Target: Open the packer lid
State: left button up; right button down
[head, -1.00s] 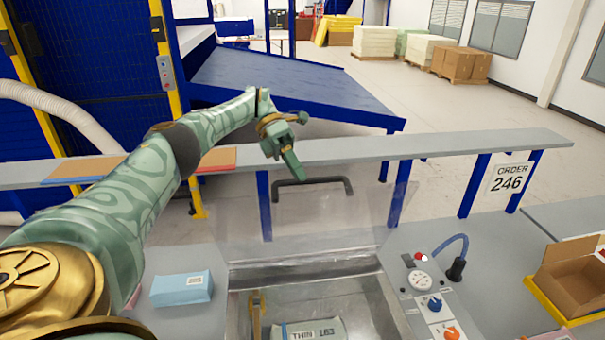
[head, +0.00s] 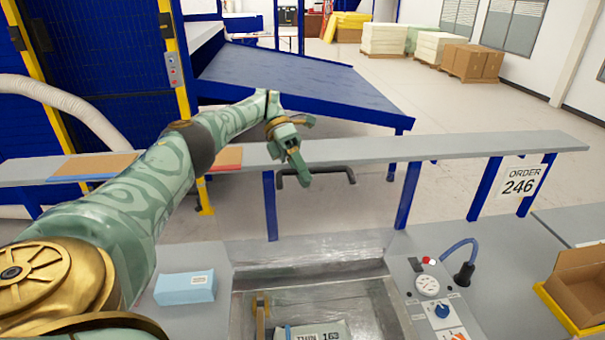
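The packer (head: 393,305) stands in front of me with its chamber uncovered from above. Its clear lid is raised at the back and is hard to make out against the floor. The lid's dark bar handle (head: 333,176) shows just below the grey shelf. My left gripper (head: 298,168) reaches in from the left, with its fingertips at the left part of the handle. The fingers look close together, but I cannot tell whether they grip the handle. A pale pack marked THIN 163 (head: 318,334) lies in the chamber. My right gripper is not in view.
A blue box (head: 185,288) lies on the table left of the packer. A control panel (head: 432,300) with knobs and a gauge is on the right. A cardboard box (head: 585,285) stands farther right. A long grey shelf (head: 450,146) runs behind the lid.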

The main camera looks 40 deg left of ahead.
pick_arm(q)
jog(key=shift+s+d+r, duration=0.15)
jog(key=shift+r, duration=0.45)
jog(key=s+d+r+b, duration=0.1)
jog(key=r, duration=0.1)
jog(key=s+d+r, duration=0.1)
jog(key=r, duration=0.2)
jog(key=s+d+r+b, duration=0.1)
jog(key=s+r, duration=0.1)
jog(key=r, duration=0.1)
jog(key=shift+d+b, duration=0.15)
jog(key=shift+b, duration=0.2)
jog(key=s+d+r+b, duration=0.3)
jog(key=s+d+r, duration=0.1)
jog(key=s+d, duration=0.2)
jog(key=shift+s+b, duration=0.2)
jog(key=shift+b, duration=0.15)
jog(key=shift+w, duration=0.1)
